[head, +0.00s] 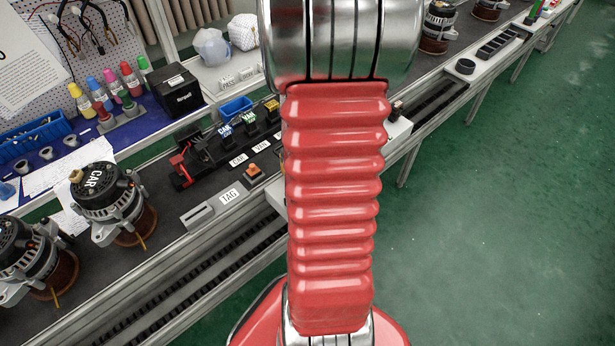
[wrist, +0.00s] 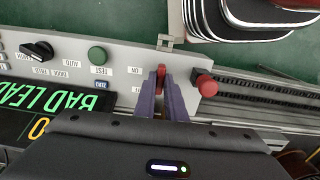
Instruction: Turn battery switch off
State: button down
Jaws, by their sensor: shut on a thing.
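In the wrist view, the battery switch (wrist: 161,70) is a small red handle on the pale control panel (wrist: 120,72), beside the ON label. My gripper (wrist: 159,82) has its two purple fingers shut on this red handle, one on each side. Part of the handle is hidden by the fingers. In the head view, my red arm covers the gripper and the switch.
On the panel, a green TEST button (wrist: 97,55) and a black knob (wrist: 37,50) are left of the fingers. A red mushroom button (wrist: 206,86) is close on the right. A display (wrist: 50,108) reads BAD LEAD. Alternators (head: 113,202) stand on the bench in the head view.

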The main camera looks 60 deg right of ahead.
jog(key=c, duration=1.8)
grip_release()
notch_tip(320, 180, up, 14)
jog(key=shift+f, duration=0.1)
